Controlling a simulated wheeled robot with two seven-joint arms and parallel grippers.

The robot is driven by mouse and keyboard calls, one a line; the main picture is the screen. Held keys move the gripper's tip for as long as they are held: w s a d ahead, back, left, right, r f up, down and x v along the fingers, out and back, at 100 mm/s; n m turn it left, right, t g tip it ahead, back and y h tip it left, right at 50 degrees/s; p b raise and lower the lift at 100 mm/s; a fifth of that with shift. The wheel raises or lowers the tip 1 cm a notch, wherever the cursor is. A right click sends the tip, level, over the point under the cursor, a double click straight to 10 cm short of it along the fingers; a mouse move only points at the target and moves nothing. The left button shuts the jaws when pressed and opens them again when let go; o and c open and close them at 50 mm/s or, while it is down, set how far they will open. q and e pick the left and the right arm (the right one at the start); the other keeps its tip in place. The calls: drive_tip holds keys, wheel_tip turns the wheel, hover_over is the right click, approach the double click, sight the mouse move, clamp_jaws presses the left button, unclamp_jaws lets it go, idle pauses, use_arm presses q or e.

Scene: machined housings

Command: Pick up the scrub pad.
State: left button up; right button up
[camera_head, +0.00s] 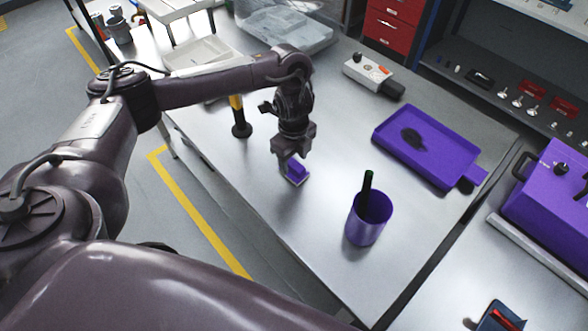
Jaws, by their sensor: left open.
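The scrub pad (297,173) is a small purple block with a pale lower edge. It lies on the metal table in the middle of the camera_head view. My left gripper (291,158) points down right over the pad, with its fingers at the pad's upper side. The gripper is open; whether its fingers touch the pad I cannot tell. The gripper hides part of the pad's far side. My right gripper is not in view.
A purple cup (366,222) with a dark green-black handle in it stands to the right of the pad. A purple tray (437,158) holding a dark object lies farther right. A black-and-yellow post (240,118) stands left of the gripper. The table (270,215) is bare in front of the pad.

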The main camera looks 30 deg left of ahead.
sight(294, 163)
use_arm(q)
wheel_tip(294, 163, down, 3)
drive_tip(key=shift+w+r, duration=0.15)
drive_tip(key=shift+r, duration=0.15)
drive_tip(key=c, duration=1.1)
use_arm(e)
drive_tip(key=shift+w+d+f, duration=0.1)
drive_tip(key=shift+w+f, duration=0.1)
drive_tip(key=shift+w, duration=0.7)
use_arm(q)
drive_tip(key=shift+r, duration=0.6)
drive_tip(key=shift+r+p, duration=2.35)
drive_tip(key=shift+r, duration=7.05)
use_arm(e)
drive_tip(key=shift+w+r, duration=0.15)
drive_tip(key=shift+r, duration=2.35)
